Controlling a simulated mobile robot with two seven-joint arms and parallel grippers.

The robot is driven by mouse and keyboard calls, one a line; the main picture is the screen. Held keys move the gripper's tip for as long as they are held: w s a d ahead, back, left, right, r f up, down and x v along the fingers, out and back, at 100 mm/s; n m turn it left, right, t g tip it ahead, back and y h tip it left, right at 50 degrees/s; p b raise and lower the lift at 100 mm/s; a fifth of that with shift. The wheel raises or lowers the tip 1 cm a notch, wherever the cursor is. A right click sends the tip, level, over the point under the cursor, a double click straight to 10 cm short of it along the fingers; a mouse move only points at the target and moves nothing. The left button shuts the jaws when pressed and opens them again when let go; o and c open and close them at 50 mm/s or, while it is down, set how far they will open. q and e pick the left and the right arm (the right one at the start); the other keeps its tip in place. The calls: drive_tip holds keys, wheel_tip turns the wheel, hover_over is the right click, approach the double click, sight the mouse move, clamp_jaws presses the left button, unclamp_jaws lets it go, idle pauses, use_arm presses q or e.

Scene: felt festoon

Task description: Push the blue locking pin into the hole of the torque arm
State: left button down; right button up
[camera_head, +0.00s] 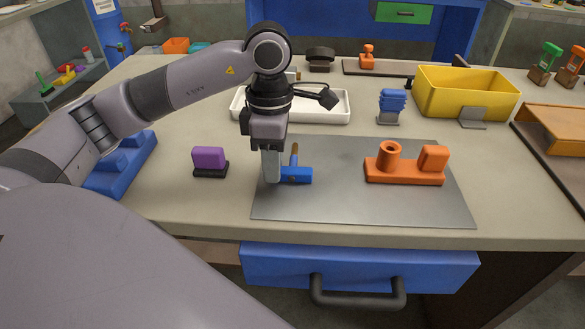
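A blue piece with a tan rod (296,174) lies on the grey mat; it may be the locking pin, though its shape also resembles a small mallet. An orange part with an upright hollow cylinder and a block (405,174), probably the torque arm, stands at the mat's right. Its open top shows a dark hole. My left gripper (271,178) points down at the mat's left, directly beside the blue piece. Its fingers overlap from this angle, so its opening and any grip on the blue piece are unclear. My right gripper is out of view.
The grey mat (345,207) has clear room between the blue piece and orange part. A purple block on a black base (209,160) stands left. A white tray (327,108), a blue stacked item (392,104) and a yellow bin (466,95) stand behind.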

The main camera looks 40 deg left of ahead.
use_arm(q)
drive_tip(key=shift+r, duration=0.1)
wheel_tip(320, 180, up, 20)
drive_tip(key=p, duration=0.6)
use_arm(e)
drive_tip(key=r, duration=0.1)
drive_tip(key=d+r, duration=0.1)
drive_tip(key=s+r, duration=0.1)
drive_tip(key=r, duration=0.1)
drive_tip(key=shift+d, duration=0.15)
